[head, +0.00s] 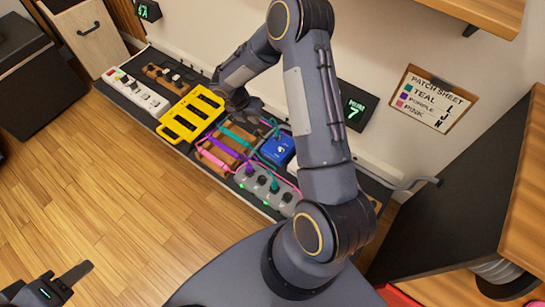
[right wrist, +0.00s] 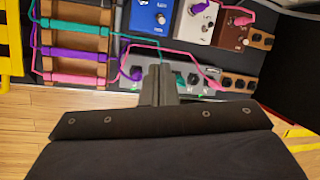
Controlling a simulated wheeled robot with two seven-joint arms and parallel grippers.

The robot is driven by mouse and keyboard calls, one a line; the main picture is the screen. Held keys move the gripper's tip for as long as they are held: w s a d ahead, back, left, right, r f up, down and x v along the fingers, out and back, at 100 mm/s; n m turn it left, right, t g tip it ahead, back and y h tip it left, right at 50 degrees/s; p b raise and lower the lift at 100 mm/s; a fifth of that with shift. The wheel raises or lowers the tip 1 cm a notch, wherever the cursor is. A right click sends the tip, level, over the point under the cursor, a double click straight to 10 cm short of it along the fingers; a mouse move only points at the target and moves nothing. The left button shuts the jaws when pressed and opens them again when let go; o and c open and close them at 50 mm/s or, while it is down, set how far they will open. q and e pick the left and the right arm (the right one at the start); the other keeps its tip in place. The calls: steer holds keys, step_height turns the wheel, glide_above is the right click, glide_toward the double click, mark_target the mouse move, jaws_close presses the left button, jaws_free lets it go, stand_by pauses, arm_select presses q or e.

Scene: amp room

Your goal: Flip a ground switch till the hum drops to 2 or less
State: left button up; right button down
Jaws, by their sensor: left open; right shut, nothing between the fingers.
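The wall display (head: 353,108) shows a green 7; its small label is hard to read. A grey box (head: 262,187) on the low board carries several dark switch-like parts and green lights. It also shows in the right wrist view (right wrist: 207,86), with teal, purple and pink cables reaching it. My right gripper (right wrist: 158,72) is shut and empty, its fingertips in front of the grey box in that view; touching cannot be told. My left gripper (head: 68,283) is open at the lower left, away from the board.
The board also bears a yellow frame (head: 190,113), a white power strip (head: 138,93), a blue pedal (head: 277,149) and wooden cable holders (head: 222,150). A patch sheet (head: 433,98) hangs on the wall. A black cabinet (head: 450,190) stands right. Floor left is clear.

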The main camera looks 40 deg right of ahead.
mark_target(280, 149)
arm_select(q)
step_height(280, 149, down, 5)
steer(key=b, duration=0.3)
steer(key=shift+r, duration=0.15)
arm_select(e)
step_height(280, 149, down, 16)
steer(key=a+n+h, duration=0.1)
steer(key=n, duration=0.4)
steer(key=shift+w+r+n, duration=0.2)
steer(key=shift+w+n, duration=0.2)
steer(key=b+x, duration=0.4)
steer(key=x, duration=0.6)
steer(key=shift+s+a+f, duration=0.1)
steer(key=shift+s+f, duration=0.05)
steer(key=d, duration=0.2)
steer(key=shift+s+d+r, duration=0.25)
steer(key=shift+s, duration=0.1)
steer(key=shift+s+d+r, duration=0.1)
steer(key=shift+s+d, duration=0.1)
steer(key=shift+d, duration=0.35)
arm_select(q)
step_height(280, 149, down, 4)
steer(key=shift+f, duration=0.2)
arm_select(e)
steer(key=shift+d+r, duration=0.1)
